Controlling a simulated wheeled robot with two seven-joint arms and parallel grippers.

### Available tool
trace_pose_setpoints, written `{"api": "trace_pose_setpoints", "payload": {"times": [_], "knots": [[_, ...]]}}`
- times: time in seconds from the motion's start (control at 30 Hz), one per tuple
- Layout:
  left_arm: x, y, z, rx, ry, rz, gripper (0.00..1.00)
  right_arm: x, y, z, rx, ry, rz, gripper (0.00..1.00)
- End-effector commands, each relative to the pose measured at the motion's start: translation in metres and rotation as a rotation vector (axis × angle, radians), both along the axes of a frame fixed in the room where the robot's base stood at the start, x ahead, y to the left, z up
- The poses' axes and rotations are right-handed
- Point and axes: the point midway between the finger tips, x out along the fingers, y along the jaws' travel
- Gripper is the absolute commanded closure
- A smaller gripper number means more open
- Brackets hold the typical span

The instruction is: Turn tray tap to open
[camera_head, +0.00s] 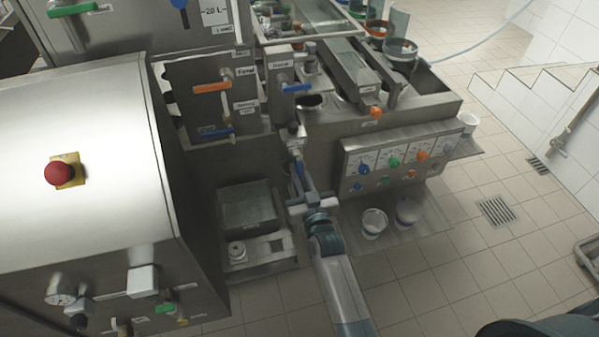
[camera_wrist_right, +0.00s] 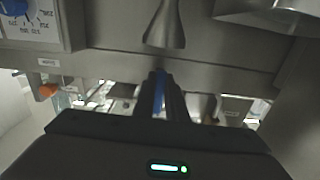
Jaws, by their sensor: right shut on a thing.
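My right gripper (camera_head: 297,168) reaches forward from the lower middle to the front of the steel filling machine. It is shut on a blue tap handle (camera_head: 300,167), which I take to be the tray tap. In the right wrist view the blue handle (camera_wrist_right: 159,92) shows upright between the dark fingers of the gripper (camera_wrist_right: 160,95). Just above it hangs a flared steel spout (camera_wrist_right: 166,28). The fingers hide most of the handle and the valve body. My left gripper is not in view.
A control panel (camera_head: 399,159) with coloured knobs is right of the gripper. Orange (camera_head: 211,87) and blue (camera_head: 297,88) tap levers sit above. A steel cabinet (camera_head: 85,165) with a red button stands left. Two white buckets (camera_head: 374,222) stand below the panel. Tiled floor is free at right.

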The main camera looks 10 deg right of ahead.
Motion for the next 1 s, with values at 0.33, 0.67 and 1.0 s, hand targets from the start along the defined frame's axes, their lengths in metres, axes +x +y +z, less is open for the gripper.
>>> {"api": "trace_pose_setpoints", "payload": {"times": [0.33,0.67,1.0], "knots": [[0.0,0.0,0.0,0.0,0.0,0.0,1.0,0.0,0.0,0.0,0.0,0.001,0.001,0.7],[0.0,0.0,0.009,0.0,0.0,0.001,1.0,-0.014,0.0,0.002,-0.001,0.001,0.0,0.7],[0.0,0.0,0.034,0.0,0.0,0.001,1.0,-0.072,-0.002,0.002,-0.001,0.004,0.001,0.7]]}}
